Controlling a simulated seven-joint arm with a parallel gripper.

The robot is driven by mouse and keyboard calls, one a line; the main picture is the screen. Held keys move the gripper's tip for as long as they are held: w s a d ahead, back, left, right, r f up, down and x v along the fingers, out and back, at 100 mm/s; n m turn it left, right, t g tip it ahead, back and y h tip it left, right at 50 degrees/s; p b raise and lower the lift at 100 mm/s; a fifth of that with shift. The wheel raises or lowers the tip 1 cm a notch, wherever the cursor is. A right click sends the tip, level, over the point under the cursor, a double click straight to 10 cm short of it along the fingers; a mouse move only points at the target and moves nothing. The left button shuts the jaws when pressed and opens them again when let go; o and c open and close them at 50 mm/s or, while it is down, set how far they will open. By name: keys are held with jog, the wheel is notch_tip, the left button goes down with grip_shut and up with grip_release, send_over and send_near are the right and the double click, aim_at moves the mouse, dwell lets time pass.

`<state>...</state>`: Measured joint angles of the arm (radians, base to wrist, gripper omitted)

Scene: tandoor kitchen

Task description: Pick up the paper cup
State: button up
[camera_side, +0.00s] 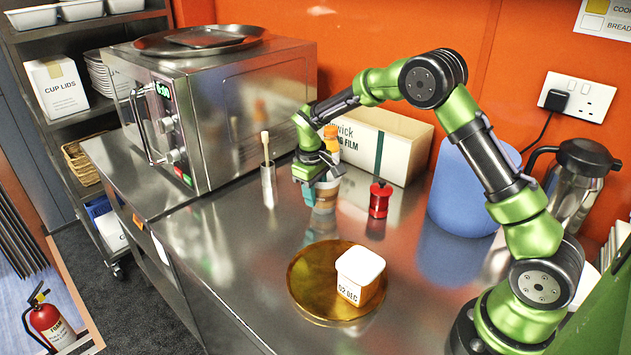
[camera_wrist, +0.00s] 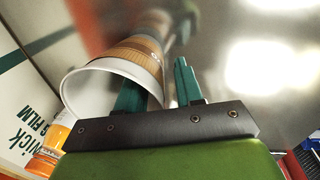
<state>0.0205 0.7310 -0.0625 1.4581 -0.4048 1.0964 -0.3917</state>
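The paper cup (camera_side: 326,200) stands on the steel counter in the side view, white with a brown band, its top partly hidden by my gripper (camera_side: 315,185). In the wrist view the cup (camera_wrist: 75,92) shows its wide white rim and brown sleeve. My gripper (camera_wrist: 158,90) points down at the cup with its two teal fingers apart. One finger reaches inside the rim and the other is outside, to the right, so the cup wall lies between them. A gap shows between the outer finger and the wall.
A red grinder (camera_side: 380,199) stands close right of the cup. Behind are an orange-topped bottle (camera_side: 331,139) and a film box (camera_side: 402,150). A metal holder (camera_side: 268,185) with a brush is left. A brass tray (camera_side: 305,297) bearing a white-lidded tub (camera_side: 360,275) is in front.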

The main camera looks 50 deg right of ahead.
jog(key=shift+f, duration=0.7)
grip_shut()
jog(key=shift+r, duration=0.15)
